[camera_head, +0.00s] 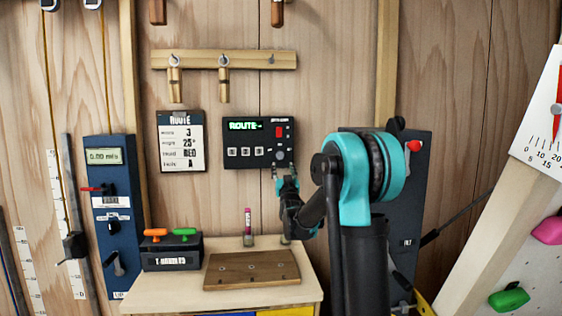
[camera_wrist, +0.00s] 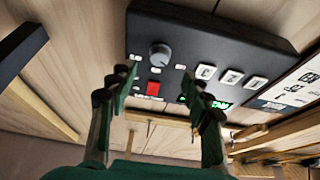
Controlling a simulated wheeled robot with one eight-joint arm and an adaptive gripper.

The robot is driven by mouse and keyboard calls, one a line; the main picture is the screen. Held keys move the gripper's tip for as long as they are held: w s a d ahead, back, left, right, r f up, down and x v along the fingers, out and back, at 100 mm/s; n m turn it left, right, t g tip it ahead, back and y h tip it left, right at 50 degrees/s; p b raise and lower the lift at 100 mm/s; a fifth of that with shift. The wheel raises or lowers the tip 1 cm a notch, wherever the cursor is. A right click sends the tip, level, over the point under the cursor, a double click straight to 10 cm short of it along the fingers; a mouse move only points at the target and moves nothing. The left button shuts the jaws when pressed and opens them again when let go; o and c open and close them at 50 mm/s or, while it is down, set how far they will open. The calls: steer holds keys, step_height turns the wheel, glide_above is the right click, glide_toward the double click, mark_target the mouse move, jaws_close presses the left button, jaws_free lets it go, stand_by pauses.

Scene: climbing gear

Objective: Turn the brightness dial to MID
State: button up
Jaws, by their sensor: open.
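A black control box (camera_head: 232,157) with a lit green "ROUTE" display hangs on the wooden wall. It also shows in the wrist view (camera_wrist: 225,38), where it appears turned round. The dial, a round grey knob (camera_wrist: 160,55), sits on its face; in the head view the dial (camera_head: 280,155) is small, at the lower right of the box. The labels around it are too small to read, so its setting cannot be told. My gripper (camera_head: 284,175) is just below the dial. In the wrist view my gripper (camera_wrist: 160,80) is open and empty, fingers apart, with the dial beyond the gap.
A red switch (camera_wrist: 153,89) and several white keys (camera_wrist: 231,77) share the box face. A route card (camera_head: 181,142) hangs to the left. A wooden peg rail (camera_head: 240,59) is above. Below stands a cabinet (camera_head: 160,300) with a wooden block (camera_head: 252,270).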

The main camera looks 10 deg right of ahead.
mark_target(280, 157)
steer(key=x, duration=0.7)
steer(key=shift+s, duration=0.1)
steer(key=shift+c, duration=0.5)
jaws_close()
steer(key=shift+m+h, duration=0.4)
steer(key=shift+m, duration=0.2)
steer(key=m+h, duration=0.1)
steer(key=m, duration=0.1)
steer(key=m+h, duration=0.1)
steer(key=m, duration=0.1)
steer(key=m+h, duration=0.1)
steer(key=m, duration=0.1)
steer(key=shift+a+m+g, duration=0.3)
steer(key=shift+m+g, duration=0.1)
steer(key=m+g+h, duration=0.1)
steer(key=m, duration=0.1)
steer(key=m+h, duration=0.1)
steer(key=m, duration=0.2)
steer(key=m+g+h, duration=0.1)
steer(key=m, duration=0.2)
steer(key=shift+a+r+g, duration=0.15)
steer(key=shift+r+g, duration=0.1)
steer(key=shift+g, duration=0.05)
